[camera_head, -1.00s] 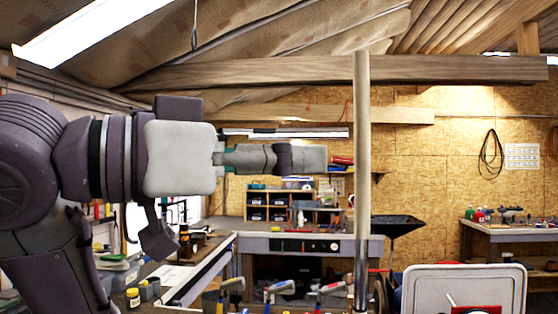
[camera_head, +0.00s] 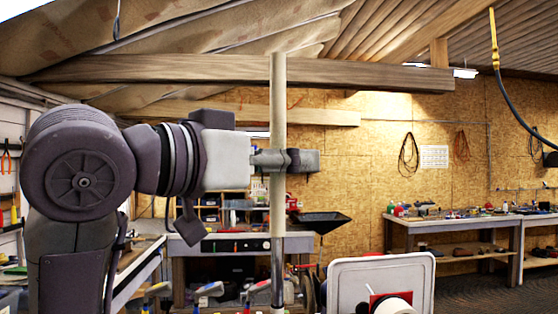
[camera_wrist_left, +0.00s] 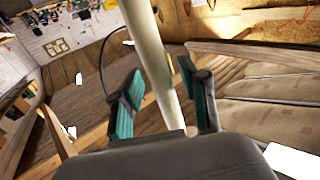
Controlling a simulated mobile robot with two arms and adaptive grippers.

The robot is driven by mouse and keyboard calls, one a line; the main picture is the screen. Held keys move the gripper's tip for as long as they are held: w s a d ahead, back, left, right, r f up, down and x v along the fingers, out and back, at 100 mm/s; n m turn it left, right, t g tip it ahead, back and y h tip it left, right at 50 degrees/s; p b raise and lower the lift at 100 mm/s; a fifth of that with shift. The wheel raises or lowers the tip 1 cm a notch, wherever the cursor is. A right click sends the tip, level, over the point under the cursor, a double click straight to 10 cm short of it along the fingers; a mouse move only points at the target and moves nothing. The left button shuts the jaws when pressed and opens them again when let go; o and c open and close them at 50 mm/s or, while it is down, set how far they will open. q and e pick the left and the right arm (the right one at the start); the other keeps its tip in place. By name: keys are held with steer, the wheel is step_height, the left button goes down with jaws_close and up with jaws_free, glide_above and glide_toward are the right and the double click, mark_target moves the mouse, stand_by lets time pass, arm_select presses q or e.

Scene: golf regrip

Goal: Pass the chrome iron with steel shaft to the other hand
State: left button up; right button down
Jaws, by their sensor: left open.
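The club stands upright in the head view, with a long pale beige upper part (camera_head: 278,100) and a shiny steel shaft (camera_head: 277,270) below. Its iron head is out of view below the frame. My left gripper (camera_head: 303,160) reaches in from the left at the club's beige part. In the left wrist view the beige part (camera_wrist_left: 150,50) runs between the two open green-padded fingers of my left gripper (camera_wrist_left: 160,72), with gaps beside it. My right gripper is not in view, and what holds the club from below is hidden.
A white panel with a grey rim (camera_head: 345,275) stands low, right of the club. A workbench (camera_head: 440,225) with tools is at the back right. Another bench (camera_head: 220,243) and several hammer-like tools (camera_head: 205,289) lie behind the club. The air around the club's top is clear.

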arm_select(q)
steer(key=shift+c, duration=0.3)
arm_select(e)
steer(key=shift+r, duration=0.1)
arm_select(q)
jaws_close()
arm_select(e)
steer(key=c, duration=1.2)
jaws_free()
